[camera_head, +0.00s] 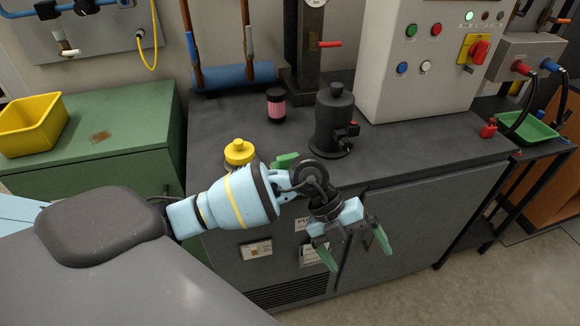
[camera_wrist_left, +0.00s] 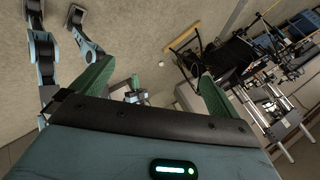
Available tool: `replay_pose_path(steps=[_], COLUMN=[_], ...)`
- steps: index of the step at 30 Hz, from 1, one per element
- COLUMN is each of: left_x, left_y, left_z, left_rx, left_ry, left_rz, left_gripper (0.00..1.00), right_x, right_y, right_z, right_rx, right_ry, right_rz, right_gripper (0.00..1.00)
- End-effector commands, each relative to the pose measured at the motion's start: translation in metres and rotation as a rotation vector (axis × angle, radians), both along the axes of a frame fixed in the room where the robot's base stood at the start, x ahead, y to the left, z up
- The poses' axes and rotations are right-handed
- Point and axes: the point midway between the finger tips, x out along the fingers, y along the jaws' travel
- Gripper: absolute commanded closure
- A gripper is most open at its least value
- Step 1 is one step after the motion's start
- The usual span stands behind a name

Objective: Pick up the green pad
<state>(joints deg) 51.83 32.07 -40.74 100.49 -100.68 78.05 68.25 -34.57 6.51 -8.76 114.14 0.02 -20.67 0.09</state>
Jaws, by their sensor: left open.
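The green pad (camera_head: 286,160) lies on the dark worktop near its front edge, just behind my left forearm. Only a small part of it shows; my arm hides the rest. My left gripper (camera_head: 354,249) hangs in front of the cabinet, below the worktop edge and to the right of the pad. Its two green-tipped fingers are spread and empty. They also show in the left wrist view (camera_wrist_left: 157,88), where no pad can be made out between them. My right gripper cannot be made out.
A yellow-capped container (camera_head: 240,152) stands left of the pad. A black-and-pink jar (camera_head: 276,105) and a dark pump-like cylinder (camera_head: 334,120) stand farther back. A yellow bin (camera_head: 32,122) is on the green cabinet (camera_head: 130,130). A green tray (camera_head: 528,128) sits at right.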

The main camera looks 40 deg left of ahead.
Motion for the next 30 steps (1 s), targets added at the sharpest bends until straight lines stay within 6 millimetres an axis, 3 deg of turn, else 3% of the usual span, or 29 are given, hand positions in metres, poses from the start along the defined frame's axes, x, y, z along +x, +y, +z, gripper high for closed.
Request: replay_pose_path(steps=[1, 6, 12, 15, 20, 25, 30], left_x=[0.020, 0.071, 0.103, 0.108, 0.110, 0.111, 0.113], left_y=[0.026, 0.116, 0.192, 0.213, 0.225, 0.226, 0.231], left_z=[0.002, 0.028, 0.077, 0.095, 0.106, 0.102, 0.086], left_rx=[0.140, 0.571, 0.876, 0.954, 0.998, 0.998, 0.996], left_ry=[-0.028, -0.089, -0.145, -0.160, -0.167, -0.165, -0.163], left_rz=[0.025, 0.208, 0.457, 0.542, 0.594, 0.593, 0.592], left_gripper=[0.00, 0.00, 0.00, 0.00, 0.00, 0.00, 0.00], right_x=[-0.002, -0.003, -0.005, -0.006, -0.006, -0.006, -0.008], right_y=[0.000, 0.000, 0.001, 0.001, 0.001, 0.002, 0.002], right_z=[-0.003, -0.007, -0.011, -0.013, -0.013, -0.013, -0.014], right_rx=[0.000, 0.000, 0.001, 0.001, 0.001, 0.004, 0.005], right_ry=[0.005, 0.011, 0.016, 0.019, 0.021, 0.021, 0.025], right_rz=[0.001, 0.001, 0.001, 0.002, 0.001, -0.002, -0.004], right_gripper=[1.00, 1.00, 1.00, 1.00, 1.00, 1.00, 1.00])
